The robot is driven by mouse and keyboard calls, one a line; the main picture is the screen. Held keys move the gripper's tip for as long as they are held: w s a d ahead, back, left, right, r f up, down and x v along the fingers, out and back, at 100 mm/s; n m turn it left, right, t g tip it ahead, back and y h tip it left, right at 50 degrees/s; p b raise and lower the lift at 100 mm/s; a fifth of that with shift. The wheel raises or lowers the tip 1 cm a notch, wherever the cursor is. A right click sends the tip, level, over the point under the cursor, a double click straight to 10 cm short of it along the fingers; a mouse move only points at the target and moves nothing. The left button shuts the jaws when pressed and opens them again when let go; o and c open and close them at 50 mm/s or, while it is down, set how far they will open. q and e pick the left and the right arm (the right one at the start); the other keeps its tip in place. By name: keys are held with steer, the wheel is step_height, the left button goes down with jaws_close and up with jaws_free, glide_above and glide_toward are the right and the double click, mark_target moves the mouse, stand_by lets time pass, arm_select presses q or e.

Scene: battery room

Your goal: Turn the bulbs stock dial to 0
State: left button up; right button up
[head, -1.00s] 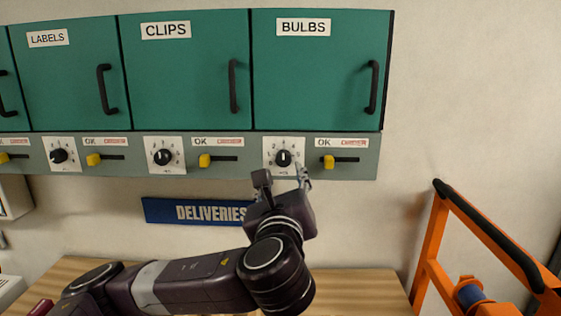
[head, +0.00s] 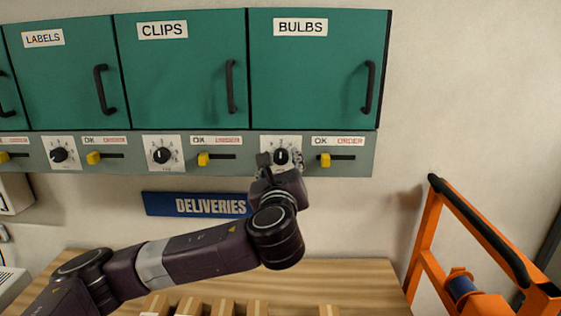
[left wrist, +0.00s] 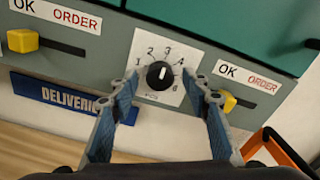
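The bulbs stock dial (head: 281,156) is a black knob on a white numbered plate, on the grey strip under the BULBS cabinet (head: 318,75). In the left wrist view the dial (left wrist: 160,75) shows its white mark pointing up, roughly toward 3. My left gripper (head: 281,161) is open in front of the dial. In the left wrist view its two blue-grey fingers (left wrist: 166,82) lie on either side of the plate, with the knob between them; contact with the knob does not show. The lower part of the plate is partly covered in the head view. My right gripper is out of view.
A yellow slider (head: 325,160) with an OK/ORDER label sits just right of the dial. A blue DELIVERIES sign (head: 190,205) is below the strip. Small boxes (head: 222,308) stand on the wooden bench (head: 345,280). An orange frame (head: 430,225) stands at right.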

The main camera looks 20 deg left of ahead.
arm_select(q)
steer(key=c, duration=1.1)
steer(key=shift+f+n, duration=0.1)
steer(key=shift+n, duration=0.2)
